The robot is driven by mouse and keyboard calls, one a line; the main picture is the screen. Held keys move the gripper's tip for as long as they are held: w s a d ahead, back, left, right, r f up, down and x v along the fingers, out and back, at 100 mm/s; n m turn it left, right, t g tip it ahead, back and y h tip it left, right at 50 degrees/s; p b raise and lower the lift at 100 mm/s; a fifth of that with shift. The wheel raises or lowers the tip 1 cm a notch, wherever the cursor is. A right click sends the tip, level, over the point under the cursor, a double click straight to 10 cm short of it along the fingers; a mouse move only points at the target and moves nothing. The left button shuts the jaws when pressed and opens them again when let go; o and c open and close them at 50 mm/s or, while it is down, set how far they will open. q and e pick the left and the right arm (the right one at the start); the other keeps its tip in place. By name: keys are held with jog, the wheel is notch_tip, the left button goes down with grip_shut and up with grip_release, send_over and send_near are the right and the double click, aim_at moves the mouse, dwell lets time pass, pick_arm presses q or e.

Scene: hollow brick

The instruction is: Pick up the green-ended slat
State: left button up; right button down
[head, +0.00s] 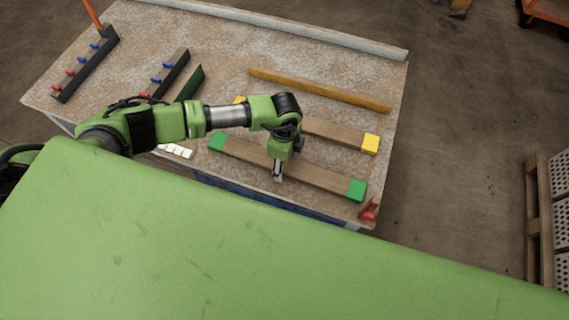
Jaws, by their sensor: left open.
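The green-ended slat (320,177) is a brown wooden bar with a green block at each end. It lies on the table (225,45) near its front edge, slanting down to the right. My left gripper (278,178) points down at the middle of this slat and hides a small part of it. The gripper is open, and I cannot tell whether its fingers straddle the slat or touch it. My right gripper is not in view.
A yellow-ended slat (340,133) lies just behind, partly hidden by my left arm. A plain wooden bar (320,90) lies farther back. Dark racks with red and blue pegs (88,63) stand at the left. A red object (369,209) sits at the front right corner.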

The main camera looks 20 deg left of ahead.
pick_arm(q)
jog(key=c, duration=1.5)
jog(key=shift+r, duration=0.2)
